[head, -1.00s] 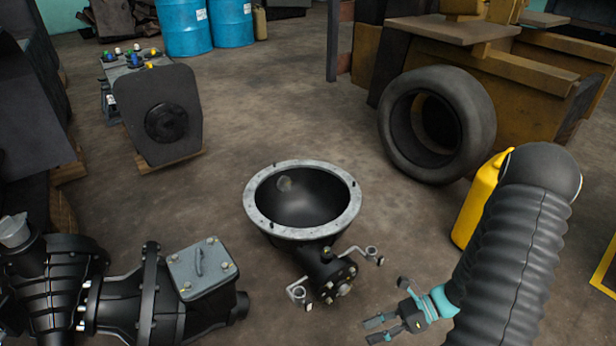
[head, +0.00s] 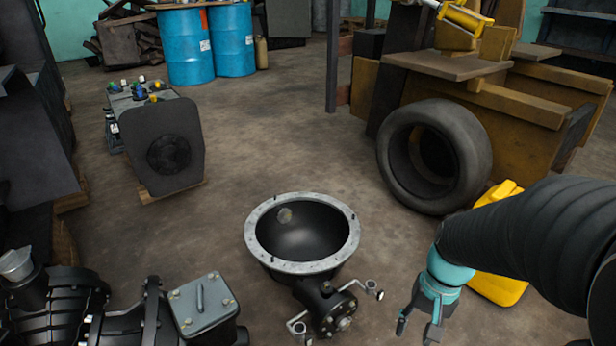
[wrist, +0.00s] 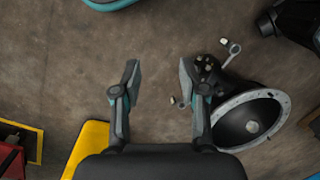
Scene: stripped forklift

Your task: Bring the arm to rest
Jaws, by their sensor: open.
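My gripper (head: 419,316) is at the lower right of the head view, its fingers pointing down. In the wrist view my gripper (wrist: 158,80) has its two fingers spread wide apart, with only bare floor between them. It holds nothing. My arm, in a black ribbed sleeve, comes in from the right edge of the head view and bends down at the teal wrist.
A black bowl-shaped housing with a grey rim (head: 257,262) stands left of my gripper; it also shows in the wrist view (wrist: 228,133). A yellow canister (head: 500,288) is partly behind my arm. Open floor (head: 270,120) spans the middle.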

